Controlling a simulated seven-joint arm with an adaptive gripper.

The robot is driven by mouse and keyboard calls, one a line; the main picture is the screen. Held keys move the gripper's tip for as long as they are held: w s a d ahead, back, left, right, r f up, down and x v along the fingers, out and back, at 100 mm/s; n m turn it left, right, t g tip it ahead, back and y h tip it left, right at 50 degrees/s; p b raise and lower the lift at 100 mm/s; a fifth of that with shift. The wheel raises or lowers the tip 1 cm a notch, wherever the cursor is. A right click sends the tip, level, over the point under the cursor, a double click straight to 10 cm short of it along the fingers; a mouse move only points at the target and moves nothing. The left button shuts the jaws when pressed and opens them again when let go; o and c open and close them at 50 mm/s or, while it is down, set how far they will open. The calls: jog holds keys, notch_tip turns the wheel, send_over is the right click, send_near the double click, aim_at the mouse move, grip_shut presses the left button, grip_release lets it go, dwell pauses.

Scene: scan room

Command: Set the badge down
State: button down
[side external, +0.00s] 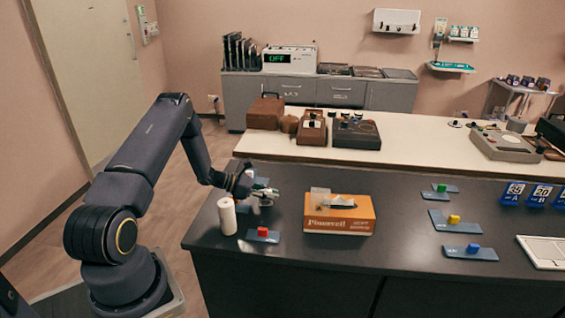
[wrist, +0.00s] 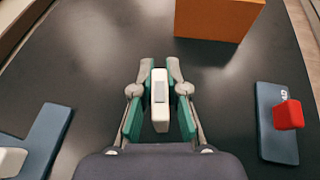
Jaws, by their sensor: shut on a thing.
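The badge (wrist: 160,112), a small white upright piece with a grey panel, is between the green-padded fingers of my gripper (wrist: 160,85) in the wrist view. My gripper is shut on it over the dark counter (wrist: 90,50). In the side view my gripper (side external: 257,192) is at the left end of the counter, behind the white cylinder and the red cube. The badge is too small to make out clearly there. I cannot tell whether its lower end touches the counter.
A red cube (wrist: 289,114) sits on a blue-grey plate (wrist: 276,147) at right. Another such plate (wrist: 45,135) lies at left. An orange box (side external: 340,220) stands farther along the counter, and a white cylinder (side external: 227,216) near the left edge. Bare counter lies below my gripper.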

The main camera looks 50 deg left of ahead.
notch_tip(320, 180, up, 3)
jog(key=s+d+r, duration=0.5)
jog(key=s+r, duration=0.4)
jog(key=s, duration=0.4)
jog(key=n+t+y, duration=0.2)
jog(key=n+y, duration=0.4)
jog(key=y, duration=0.1)
send_over(270, 190)
jog(key=s+a, duration=0.2)
jog(key=w+d, duration=0.4)
jog(key=w, duration=0.1)
jog(key=w+a+f, duration=0.1)
jog(key=w+f, duration=0.1)
jog(key=w, duration=0.2)
jog(key=w+a+f, duration=0.1)
jog(key=w+f, duration=0.2)
jog(key=w+a+f, duration=0.2)
jog(key=w+f, duration=0.1)
jog(key=w, duration=0.1)
jog(key=shift+w, duration=0.3)
jog(key=shift+w+a+f, duration=0.1)
jog(key=shift+w+f, duration=0.55)
jog(key=shift+f, duration=1.55)
